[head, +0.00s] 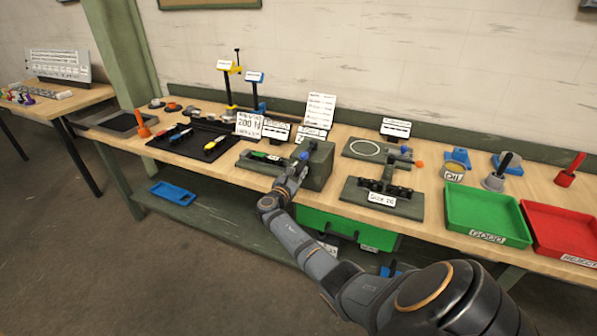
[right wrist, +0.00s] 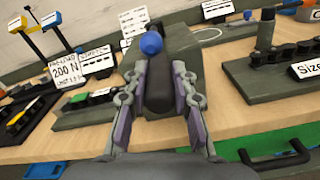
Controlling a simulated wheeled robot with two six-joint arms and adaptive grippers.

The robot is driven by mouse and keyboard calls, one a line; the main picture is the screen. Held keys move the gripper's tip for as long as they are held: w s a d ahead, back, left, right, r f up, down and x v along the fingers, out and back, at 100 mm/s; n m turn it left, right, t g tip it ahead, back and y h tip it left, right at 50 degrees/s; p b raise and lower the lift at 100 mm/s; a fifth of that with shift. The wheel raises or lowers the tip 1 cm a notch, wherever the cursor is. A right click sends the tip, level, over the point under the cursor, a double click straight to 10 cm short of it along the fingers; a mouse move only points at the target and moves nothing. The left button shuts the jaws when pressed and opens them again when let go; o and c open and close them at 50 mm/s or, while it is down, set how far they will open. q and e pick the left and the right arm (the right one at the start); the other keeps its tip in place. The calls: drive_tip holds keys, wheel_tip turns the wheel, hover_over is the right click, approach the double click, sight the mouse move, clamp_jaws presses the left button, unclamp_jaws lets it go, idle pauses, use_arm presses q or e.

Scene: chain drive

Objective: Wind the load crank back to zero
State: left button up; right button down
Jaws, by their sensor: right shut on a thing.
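The load crank shows as a dark handle (right wrist: 158,88) with a blue knob (right wrist: 151,43) in the right wrist view. The blue knob also shows in the head view (head: 304,156), against the grey-green test fixture (head: 320,165) at the front of the bench. My right gripper (head: 292,178) is at the front of this fixture. In the right wrist view its two fingers (right wrist: 160,90) are closed on either side of the dark handle, below the blue knob. The crank's pivot and any scale are hidden. My left gripper is not in view.
A "200 N" sign (head: 249,124) stands left of the fixture, beside a black tool tray (head: 165,147). A chain size gauge (head: 410,206) lies to the right. A green tray (head: 458,222) and a red tray (head: 545,245) are farther right.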

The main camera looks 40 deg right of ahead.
drive_tip(key=c, duration=1.1)
unclamp_jaws()
drive_tip(key=shift+a, duration=0.1)
drive_tip(key=v, duration=1.1)
drive_tip(key=shift+s+a, duration=0.15)
drive_tip(key=shift+a, duration=0.25)
drive_tip(key=shift+f, duration=0.1)
